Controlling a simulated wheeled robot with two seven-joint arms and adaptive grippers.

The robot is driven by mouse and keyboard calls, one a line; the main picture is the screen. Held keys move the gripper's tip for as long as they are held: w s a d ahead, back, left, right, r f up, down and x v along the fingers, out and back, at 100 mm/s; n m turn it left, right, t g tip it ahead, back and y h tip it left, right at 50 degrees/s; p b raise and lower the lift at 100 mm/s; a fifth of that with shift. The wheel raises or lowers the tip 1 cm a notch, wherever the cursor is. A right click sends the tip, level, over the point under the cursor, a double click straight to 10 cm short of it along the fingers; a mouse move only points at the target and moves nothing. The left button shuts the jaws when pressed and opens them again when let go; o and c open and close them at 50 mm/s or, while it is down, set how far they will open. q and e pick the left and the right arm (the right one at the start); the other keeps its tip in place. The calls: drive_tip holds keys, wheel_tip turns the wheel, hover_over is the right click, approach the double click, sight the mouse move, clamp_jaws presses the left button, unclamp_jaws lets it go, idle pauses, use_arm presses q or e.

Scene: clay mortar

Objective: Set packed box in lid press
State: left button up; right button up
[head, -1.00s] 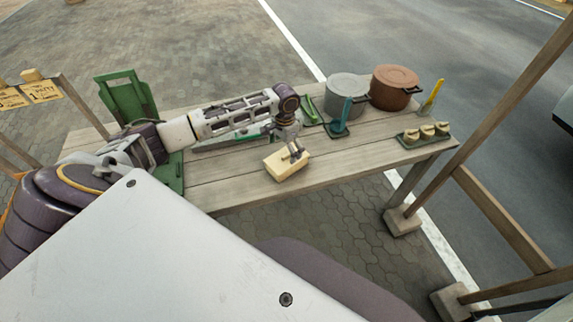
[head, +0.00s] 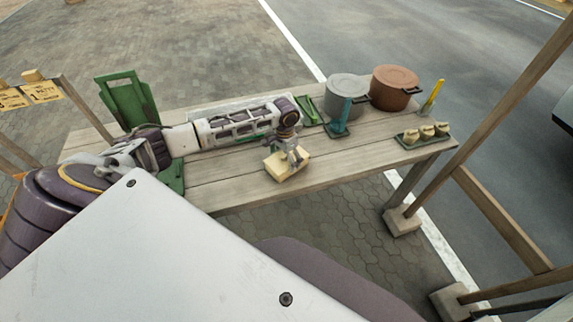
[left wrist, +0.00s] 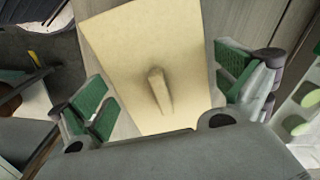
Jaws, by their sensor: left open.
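The packed box (head: 284,175) is a pale cream box lying near the front edge of the wooden table. My left gripper (head: 291,160) is over it, pointing down. In the left wrist view, the open green-padded fingers stand either side of the box's pale top (left wrist: 130,50), and a small raised knob (left wrist: 158,90) shows between them. I cannot tell whether the fingers touch the box. A green upright frame (head: 128,97), seemingly the lid press, stands at the table's left end, its lower part partly hidden by my left arm. My right gripper is not in view.
On the wooden table (head: 225,190), a grey pot (head: 346,92) and a brown pot (head: 394,88) stand at the back right. A teal tool (head: 341,122) and a green tray with several pale pieces (head: 424,135) are nearby. Wooden posts rise at the right.

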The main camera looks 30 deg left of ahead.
use_arm(q)
drive_tip(key=shift+f, duration=0.6)
drive_tip(key=shift+c, duration=0.4)
drive_tip(key=c, duration=0.9)
drive_tip(key=shift+r, duration=0.15)
drive_tip(key=shift+r, duration=4.9)
